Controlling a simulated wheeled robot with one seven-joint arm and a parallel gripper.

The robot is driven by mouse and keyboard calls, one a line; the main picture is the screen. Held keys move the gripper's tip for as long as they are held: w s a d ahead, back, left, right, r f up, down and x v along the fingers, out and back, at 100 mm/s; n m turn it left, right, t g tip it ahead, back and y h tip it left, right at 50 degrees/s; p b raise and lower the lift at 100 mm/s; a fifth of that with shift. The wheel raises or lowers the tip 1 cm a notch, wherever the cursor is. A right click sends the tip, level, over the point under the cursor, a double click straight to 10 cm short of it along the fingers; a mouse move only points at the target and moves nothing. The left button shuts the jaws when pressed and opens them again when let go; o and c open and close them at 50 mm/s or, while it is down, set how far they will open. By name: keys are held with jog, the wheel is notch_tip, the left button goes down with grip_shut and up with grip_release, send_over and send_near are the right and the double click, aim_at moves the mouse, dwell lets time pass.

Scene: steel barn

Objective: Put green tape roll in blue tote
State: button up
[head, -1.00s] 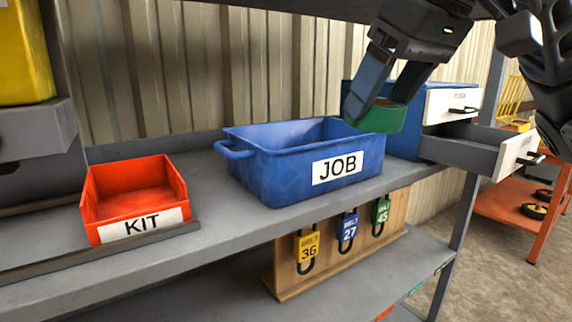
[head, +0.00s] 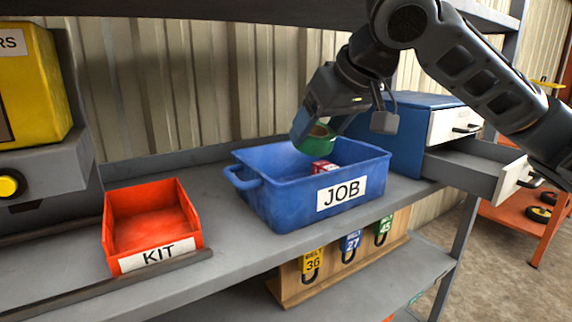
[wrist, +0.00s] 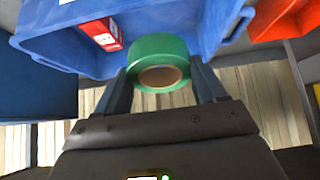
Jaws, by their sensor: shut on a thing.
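The green tape roll (head: 316,141) is held in my gripper (head: 308,138), over the back part of the blue tote. The wrist view shows the roll (wrist: 158,50) between the two fingers of my gripper (wrist: 160,78), with its brown core visible. The blue tote (head: 272,189), labelled JOB, stands on the grey shelf; its wall also shows in the wrist view (wrist: 60,48). A red and white box (head: 322,167) lies inside the tote and also shows in the wrist view (wrist: 101,33). The tote's floor is mostly hidden.
An orange-red KIT bin (head: 150,225) stands to the left of the tote on the shelf (head: 215,235). A blue drawer cabinet (head: 400,125) with an open grey drawer (head: 470,165) is to the right. Several padlocks hang on a wooden board below.

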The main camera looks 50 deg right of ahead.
jog(key=w+d, duration=0.2)
jog(key=w, duration=0.4)
jog(key=f, duration=0.3)
jog(key=w+f, duration=0.1)
jog(key=f, duration=0.2)
jog(key=w+f, duration=0.1)
jog(key=f, duration=0.3)
jog(key=shift+w+d, duration=0.25)
jog(key=shift+d, duration=0.05)
jog(key=shift+w+d+g+p, duration=0.1)
jog(key=shift+w+g+p, duration=0.3)
jog(key=shift+g+p, duration=0.15)
jog(key=shift+w+d+g+y+p, duration=0.1)
jog(key=shift+w+g+y+p, duration=0.2)
jog(key=shift+g, duration=0.3)
jog(key=shift+w+g+y+p, duration=0.1)
jog(key=shift+g+y+p, duration=0.1)
jog(key=shift+g+p, duration=0.25)
jog(key=shift+s+f, duration=0.1)
jog(key=shift+f, duration=0.85)
jog(key=o, duration=1.1)
jog(key=shift+f, duration=0.1)
jog(key=shift+c, duration=0.2)
